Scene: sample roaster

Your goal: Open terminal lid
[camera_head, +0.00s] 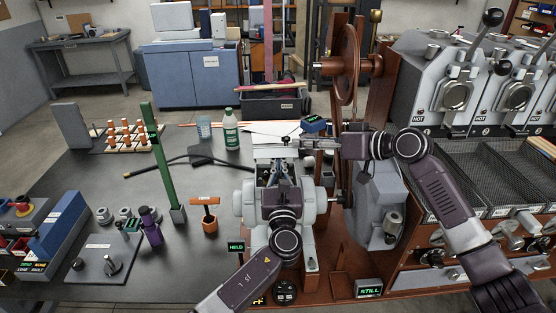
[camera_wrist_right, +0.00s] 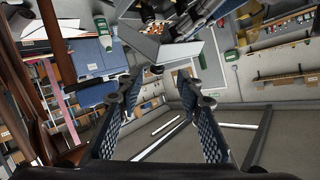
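A pale grey motor-like machine (camera_head: 246,200) stands in the middle of the bench in the head view. A light flat plate (camera_head: 272,152) shows at its far end; I cannot tell for sure whether it is the terminal lid. My left gripper (camera_head: 279,168) is over the machine, pointing away from me at the plate. Its fingers are small and partly hidden, so its opening is unclear. My right gripper (camera_head: 312,143) reaches in from the right, just right of the plate. In the right wrist view my right gripper (camera_wrist_right: 158,88) has its fingers apart with nothing between them.
A wooden wheel (camera_head: 347,65) on a post stands behind my right gripper. A white bottle with green (camera_head: 231,130) and a green post (camera_head: 158,160) stand left of the machine. An orange-handled tool (camera_head: 206,210) stands nearer. A grey roaster bank (camera_head: 450,85) fills the right.

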